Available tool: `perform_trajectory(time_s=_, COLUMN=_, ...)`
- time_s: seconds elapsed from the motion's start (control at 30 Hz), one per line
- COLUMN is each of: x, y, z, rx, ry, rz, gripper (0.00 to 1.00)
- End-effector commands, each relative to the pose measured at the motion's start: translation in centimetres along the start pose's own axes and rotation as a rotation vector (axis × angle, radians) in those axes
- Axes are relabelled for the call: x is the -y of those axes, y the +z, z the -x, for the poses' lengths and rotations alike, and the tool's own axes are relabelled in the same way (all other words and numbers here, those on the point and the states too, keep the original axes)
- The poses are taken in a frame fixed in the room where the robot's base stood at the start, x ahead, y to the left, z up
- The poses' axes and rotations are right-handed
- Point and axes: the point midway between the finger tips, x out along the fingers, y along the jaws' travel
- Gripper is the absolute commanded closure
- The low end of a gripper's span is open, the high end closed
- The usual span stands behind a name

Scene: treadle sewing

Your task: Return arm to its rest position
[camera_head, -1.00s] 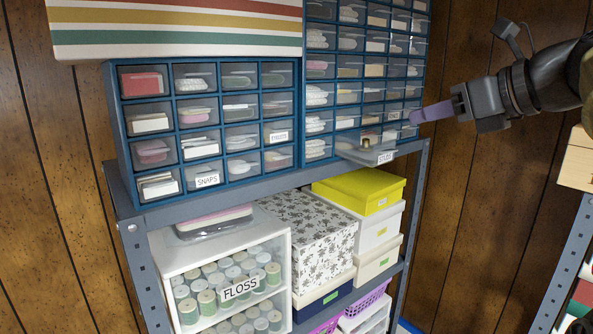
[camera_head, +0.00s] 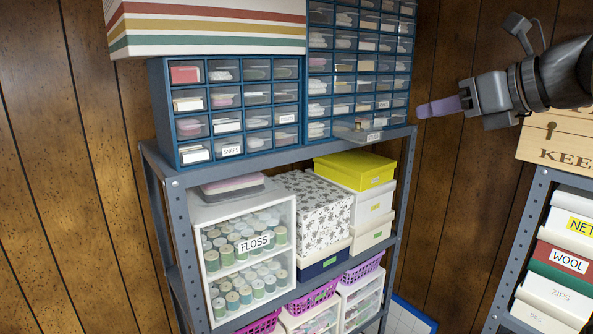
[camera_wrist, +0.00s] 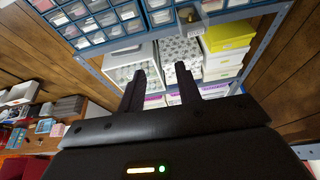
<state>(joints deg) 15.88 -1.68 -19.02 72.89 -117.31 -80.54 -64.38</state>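My gripper (camera_head: 421,110) is at the upper right of the head view, on the end of my arm, with its purple fingers pointing left toward the blue drawer cabinet (camera_head: 303,106). In the wrist view its two dark fingers (camera_wrist: 160,69) stand apart with nothing between them. The gripper is clear of the cabinet and shelf. One small clear drawer (camera_head: 368,137) at the cabinet's bottom right is pulled out, with a small brass-coloured thing standing in it. The open drawer also shows at the top of the wrist view (camera_wrist: 193,21).
A metal shelf (camera_head: 290,153) holds the cabinets, a floss case (camera_head: 294,245), a floral box (camera_head: 312,205) and a yellow-lidded box (camera_head: 355,170). A second shelf unit (camera_head: 525,215) with a wooden crate (camera_head: 560,146) stands at the right. Bare panelled wall (camera_head: 450,220) lies between them.

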Motion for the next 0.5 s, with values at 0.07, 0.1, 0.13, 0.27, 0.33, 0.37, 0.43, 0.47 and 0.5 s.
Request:
perform_trajectory(time_s=0.07, x=0.0, y=0.2, z=-0.7, rx=0.032, ry=0.008, rz=-0.038, gripper=0.66)
perform_trajectory(time_s=0.1, x=0.1, y=0.3, z=-1.0, rx=0.047, ry=0.01, rz=-0.057, gripper=0.66)
perform_trajectory(time_s=0.13, x=0.1, y=0.4, z=-1.2, rx=0.061, ry=0.014, rz=-0.076, gripper=0.66)
perform_trajectory(time_s=0.27, x=0.4, y=0.9, z=-2.3, rx=0.123, ry=0.022, rz=-0.158, gripper=0.66)
perform_trajectory(time_s=0.33, x=0.6, y=1.1, z=-2.9, rx=0.16, ry=0.027, rz=-0.211, gripper=0.66)
perform_trajectory(time_s=0.37, x=0.6, y=1.2, z=-3.2, rx=0.179, ry=0.03, rz=-0.24, gripper=0.66)
perform_trajectory(time_s=0.43, x=0.9, y=1.4, z=-4.0, rx=0.222, ry=0.035, rz=-0.31, gripper=0.66)
perform_trajectory(time_s=0.47, x=1.0, y=1.5, z=-4.4, rx=0.243, ry=0.039, rz=-0.344, gripper=0.66)
perform_trajectory(time_s=0.5, x=1.2, y=1.6, z=-4.8, rx=0.27, ry=0.042, rz=-0.393, gripper=0.66)
